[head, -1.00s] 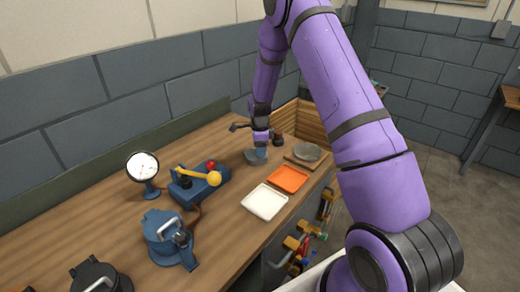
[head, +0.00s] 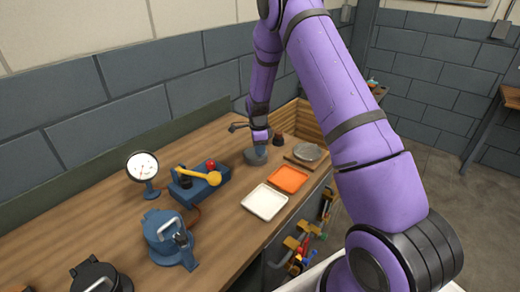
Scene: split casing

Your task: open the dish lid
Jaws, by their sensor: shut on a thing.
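A round grey dish (head: 307,151) sits on a small wooden board near the right edge of the bench. My gripper (head: 257,148) points down to the left of that dish, apart from it. It is shut on a small grey piece (head: 255,158) that shows at its fingertips, low over or on the bench top. The piece looks like a lid, but it is too small to be sure. My fingers are tiny in this view and their grip is partly hidden.
An orange tray (head: 288,179) and a white tray (head: 265,202) lie in front of my gripper. A blue box with a yellow lever (head: 200,177), a gauge (head: 143,166) and a blue lidded pot (head: 168,236) stand to the left. A dark knobbed object (head: 278,139) stands close behind.

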